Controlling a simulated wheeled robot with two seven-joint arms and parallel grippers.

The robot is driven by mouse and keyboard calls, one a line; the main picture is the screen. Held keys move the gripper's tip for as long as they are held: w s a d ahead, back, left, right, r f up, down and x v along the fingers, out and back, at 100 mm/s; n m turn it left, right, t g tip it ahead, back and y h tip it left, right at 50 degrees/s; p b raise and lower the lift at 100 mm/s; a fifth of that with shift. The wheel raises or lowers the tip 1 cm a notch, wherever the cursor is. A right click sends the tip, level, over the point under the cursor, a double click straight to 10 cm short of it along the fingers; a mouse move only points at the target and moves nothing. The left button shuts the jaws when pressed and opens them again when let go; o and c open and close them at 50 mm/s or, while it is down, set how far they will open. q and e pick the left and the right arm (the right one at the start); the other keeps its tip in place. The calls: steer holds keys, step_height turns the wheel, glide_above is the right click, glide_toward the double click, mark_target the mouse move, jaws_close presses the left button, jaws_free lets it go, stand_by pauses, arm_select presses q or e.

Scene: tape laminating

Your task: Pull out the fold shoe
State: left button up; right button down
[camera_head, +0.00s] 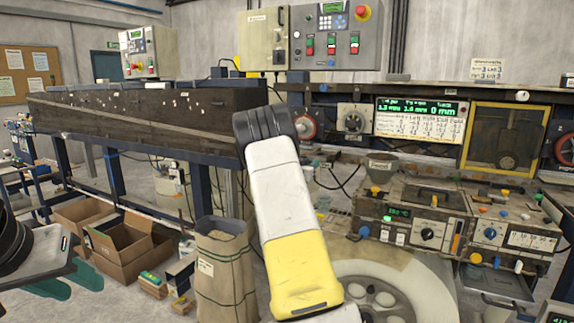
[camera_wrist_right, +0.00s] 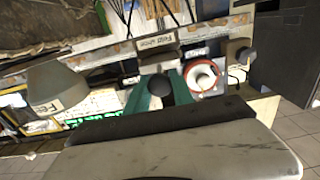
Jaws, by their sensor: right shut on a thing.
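In the right wrist view, the teal fingers of my right gripper (camera_wrist_right: 160,98) are shut on a dark rounded knob (camera_wrist_right: 156,83), which I take to be the fold shoe's handle. A small label plate (camera_wrist_right: 155,43) sits just beyond it; its lettering is hard to read. The rest of the fold shoe is hard to make out. In the head view, my right arm hides its own gripper and the fold shoe. My left gripper (camera_head: 62,284) is at the lower left edge, with teal fingers partly cut off, away from the machine; its opening is unclear.
A control unit with knobs (camera_head: 412,222) stands right of my right arm, below a green display (camera_head: 421,112). In the wrist view, a white roll with a red rim (camera_wrist_right: 202,76) is close right of the fingers, and a grey cup (camera_wrist_right: 52,86) is left. Cardboard boxes (camera_head: 125,245) stand on the floor.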

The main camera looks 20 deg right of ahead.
steer(key=c, duration=1.1)
jaws_free()
steer(key=shift+v, duration=4)
